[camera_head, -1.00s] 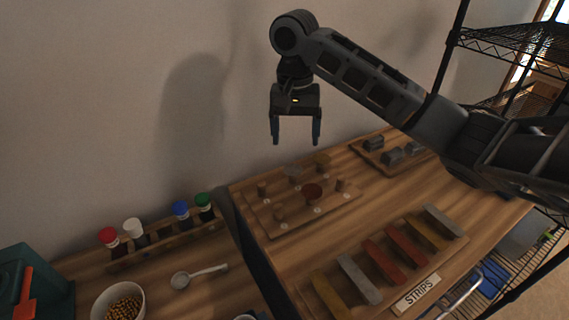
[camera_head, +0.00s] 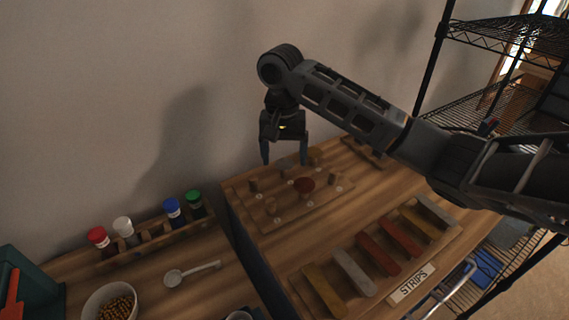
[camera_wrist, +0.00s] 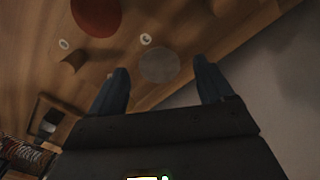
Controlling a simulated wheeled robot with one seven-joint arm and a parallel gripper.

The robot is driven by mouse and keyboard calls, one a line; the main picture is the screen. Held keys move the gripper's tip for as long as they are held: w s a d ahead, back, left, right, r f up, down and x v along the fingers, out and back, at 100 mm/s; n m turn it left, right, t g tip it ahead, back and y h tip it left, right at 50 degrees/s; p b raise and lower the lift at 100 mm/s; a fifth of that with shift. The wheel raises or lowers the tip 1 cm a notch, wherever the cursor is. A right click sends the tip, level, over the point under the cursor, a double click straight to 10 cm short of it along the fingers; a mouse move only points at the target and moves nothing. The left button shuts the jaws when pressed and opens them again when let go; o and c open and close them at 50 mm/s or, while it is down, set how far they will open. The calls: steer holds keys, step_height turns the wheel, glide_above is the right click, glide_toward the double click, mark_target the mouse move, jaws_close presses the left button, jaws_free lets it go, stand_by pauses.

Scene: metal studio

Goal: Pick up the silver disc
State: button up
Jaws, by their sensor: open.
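The silver disc (camera_wrist: 159,65) is flat, round and grey, and lies on a wooden board (camera_head: 245,211) near the wall. In the wrist view it shows between the two fingertips. In the head view the disc (camera_head: 286,166) is partly hard to make out behind my gripper (camera_head: 284,162). My gripper is open and empty, pointing down over the disc. Its two dark fingers also frame the disc in the wrist view (camera_wrist: 161,66). I cannot tell the exact height gap between the fingertips and the disc.
A red-brown disc (camera_head: 304,185) and several short wooden pegs (camera_head: 270,206) share the board. The wall (camera_head: 200,60) is close behind. Coloured strips (camera_head: 379,254) lie at the front, with a STRIPS label (camera_head: 411,284). Capped bottles (camera_head: 173,211) stand at left.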

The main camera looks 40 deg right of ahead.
steer(key=shift+f+p, duration=0.25)
steer(key=shift+p, duration=0.05)
stand_by(0.5)
steer(key=shift+c, duration=0.2)
steer(key=c, duration=1.1)
